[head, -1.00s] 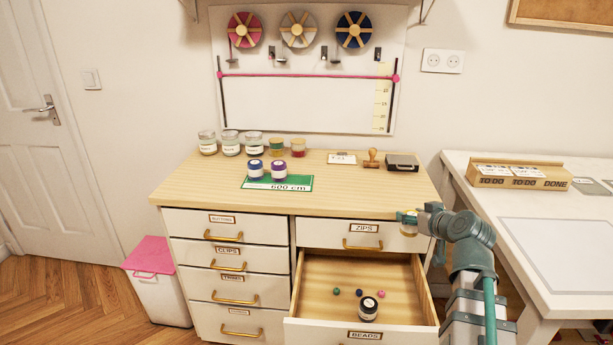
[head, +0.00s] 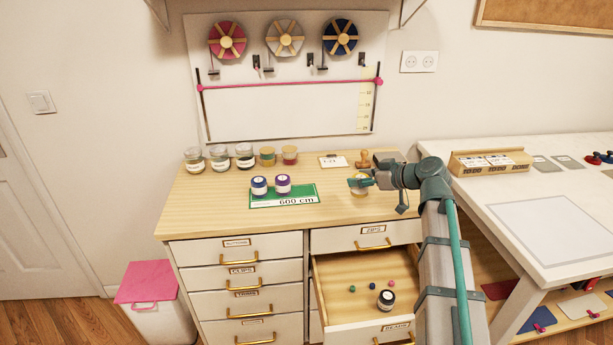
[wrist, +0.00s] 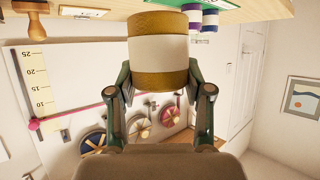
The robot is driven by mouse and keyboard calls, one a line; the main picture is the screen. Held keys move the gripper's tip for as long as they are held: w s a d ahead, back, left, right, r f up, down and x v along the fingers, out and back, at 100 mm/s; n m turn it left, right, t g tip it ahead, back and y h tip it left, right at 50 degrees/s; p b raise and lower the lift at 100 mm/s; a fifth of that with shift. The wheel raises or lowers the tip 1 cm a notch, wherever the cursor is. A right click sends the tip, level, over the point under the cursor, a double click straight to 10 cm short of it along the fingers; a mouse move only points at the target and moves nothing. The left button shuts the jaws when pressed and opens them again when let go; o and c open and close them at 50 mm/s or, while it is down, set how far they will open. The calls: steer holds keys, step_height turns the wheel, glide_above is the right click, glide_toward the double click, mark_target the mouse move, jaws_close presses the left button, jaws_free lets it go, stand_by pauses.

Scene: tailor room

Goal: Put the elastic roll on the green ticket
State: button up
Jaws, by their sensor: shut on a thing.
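The green ticket (head: 262,201), marked 600 cm, lies on the dresser top. A blue-lidded jar (head: 259,186) and a purple-lidded jar (head: 283,184) stand on its back part. My gripper (head: 359,182) is to the right of the ticket, at the dresser top. It is shut on a gold roll with a white band (head: 360,191), which I take for the elastic roll. In the wrist view the roll (wrist: 159,50) sits between both fingers, and the picture is upside down. Whether the roll touches the wood is unclear.
Several glass jars (head: 220,158) and two small rolls (head: 267,156) stand at the back of the dresser (head: 225,218). A card (head: 333,161) and a stamp (head: 365,159) are behind my gripper. The beads drawer (head: 340,300) is open below. Bare wood lies between ticket and gripper.

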steer(key=a+r+n+g+y+p, duration=0.2)
steer(key=a+r+n+g+p, duration=0.1)
steer(key=a+r+n+g, duration=0.3)
steer(key=shift+m+t+y, duration=0.3)
steer(key=shift+m+t, duration=0.1)
steer(key=w+a+f+p, duration=0.2)
steer(key=w+a+f, duration=0.3)
steer(key=w+a+f+p, duration=0.2)
steer(key=w+a+f, duration=0.2)
steer(key=w+a, duration=0.1)
steer(key=shift+w+a+f+p, duration=0.15)
steer(key=shift+w+f+p, duration=0.05)
steer(key=shift+f+p, duration=0.15)
step_height(320, 180, down, 3)
steer(key=shift+w+a+f+p, duration=0.15)
steer(key=shift+p, duration=0.7)
steer(key=shift+f, duration=0.15)
steer(key=shift+f+b, duration=0.2)
steer(key=shift+b, duration=0.1)
steer(key=o, duration=1.1)
steer(key=shift+r, duration=0.1)
